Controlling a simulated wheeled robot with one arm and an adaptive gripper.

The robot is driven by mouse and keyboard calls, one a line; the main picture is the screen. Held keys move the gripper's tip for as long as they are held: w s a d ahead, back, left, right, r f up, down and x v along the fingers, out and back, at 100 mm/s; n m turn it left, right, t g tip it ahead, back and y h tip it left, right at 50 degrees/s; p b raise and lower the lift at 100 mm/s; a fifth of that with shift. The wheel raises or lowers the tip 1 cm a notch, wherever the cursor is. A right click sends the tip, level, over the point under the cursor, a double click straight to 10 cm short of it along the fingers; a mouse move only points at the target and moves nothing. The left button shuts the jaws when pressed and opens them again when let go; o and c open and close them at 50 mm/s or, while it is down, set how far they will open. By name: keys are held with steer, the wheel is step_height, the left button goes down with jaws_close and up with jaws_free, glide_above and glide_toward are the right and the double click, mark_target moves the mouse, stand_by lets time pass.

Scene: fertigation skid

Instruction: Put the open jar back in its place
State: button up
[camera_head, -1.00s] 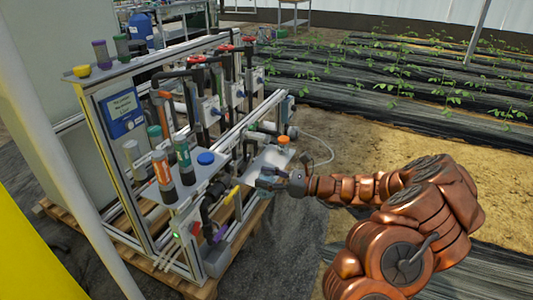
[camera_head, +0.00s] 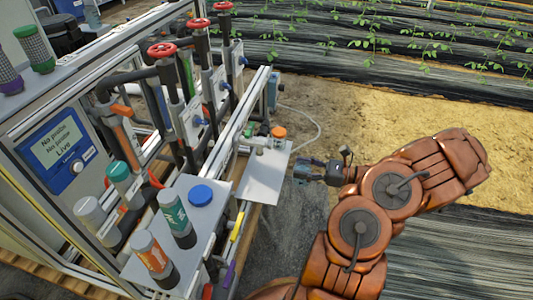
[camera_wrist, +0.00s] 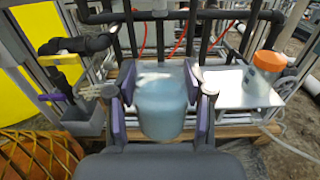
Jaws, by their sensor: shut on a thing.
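My gripper (camera_wrist: 161,105) is shut on the open jar (camera_wrist: 161,110), a pale blue, see-through jar. In the wrist view it sits between the two purple-grey fingers, about upright, with no lid showing on its whitish top. In the head view my gripper (camera_head: 304,171) is just right of the white plate (camera_head: 262,183), and the jar is too small to make out clearly. A jar with an orange lid (camera_head: 278,132) stands at the back of that plate. It also shows in the wrist view (camera_wrist: 268,64). A round blue lid (camera_head: 201,194) lies on the skid's front shelf.
The front shelf (camera_head: 150,270) bears several capped cylinders. A display panel (camera_head: 65,147), pipes and red-wheeled valves (camera_head: 162,50) stand behind it.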

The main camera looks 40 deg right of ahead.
steer(key=w+b, duration=0.1)
steer(key=w, duration=0.4)
steer(key=w+f+b, duration=0.1)
steer(key=w, duration=0.4)
steer(key=w+b, duration=0.2)
steer(key=w, duration=0.3)
steer(key=shift+w+d+f, duration=0.1)
steer(key=shift+d+f, duration=0.05)
steer(key=shift+f, duration=0.2)
steer(key=shift+w+f+b, duration=0.2)
steer(key=shift+f+b, duration=0.75)
steer(key=shift+f, duration=0.7)
steer(key=shift+f, duration=0.1)
steer(key=o, duration=1.3)
steer(key=shift+o, duration=0.2)
steer(key=shift+s, duration=0.1)
steer(key=p+v, duration=0.3)
steer(key=v, duration=0.9)
